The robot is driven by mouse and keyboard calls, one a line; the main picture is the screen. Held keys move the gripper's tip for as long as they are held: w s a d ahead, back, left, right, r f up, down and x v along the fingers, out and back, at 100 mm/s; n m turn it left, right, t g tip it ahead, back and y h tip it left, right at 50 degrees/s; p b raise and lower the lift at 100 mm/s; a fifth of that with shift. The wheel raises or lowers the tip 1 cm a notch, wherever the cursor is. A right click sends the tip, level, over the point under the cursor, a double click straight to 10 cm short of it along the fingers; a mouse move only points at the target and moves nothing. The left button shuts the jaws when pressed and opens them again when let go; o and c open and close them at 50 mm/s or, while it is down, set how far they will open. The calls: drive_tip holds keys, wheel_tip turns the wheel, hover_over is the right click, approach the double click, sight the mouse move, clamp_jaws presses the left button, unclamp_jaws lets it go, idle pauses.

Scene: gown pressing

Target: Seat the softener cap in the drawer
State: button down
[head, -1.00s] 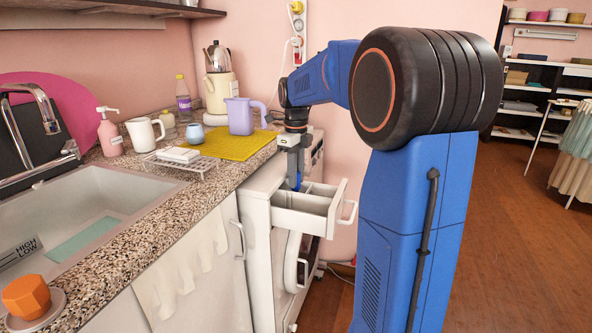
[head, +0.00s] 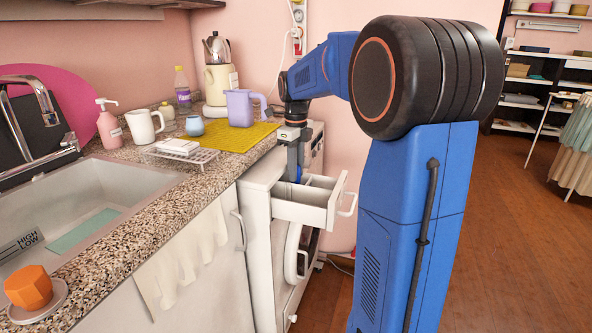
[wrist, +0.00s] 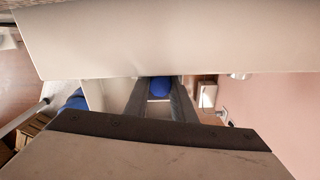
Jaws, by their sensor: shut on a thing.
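The softener cap (wrist: 159,87) is a rounded blue piece between my two fingertips in the wrist view. My gripper (head: 294,175) is shut on it and points down into the open drawer in the head view. The white drawer (head: 300,213) is pulled out of the front of the white washing machine (head: 259,262) and has divided compartments inside. My fingertips are at the back part of the drawer, near the machine's front. I cannot tell whether the cap touches the drawer.
A granite counter (head: 150,225) with a sink runs along the left. A yellow mat (head: 225,141), a lilac jug (head: 241,108) and a wire rack (head: 203,158) stand on it near the machine. The floor at the right is open.

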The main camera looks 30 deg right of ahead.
drive_tip(key=shift+f, duration=0.55)
drive_tip(key=shift+f, duration=0.35)
drive_tip(key=shift+f, duration=0.35)
drive_tip(key=c, duration=1.4)
unclamp_jaws()
wheel_tip(320, 180, up, 17)
drive_tip(key=shift+r, duration=0.2)
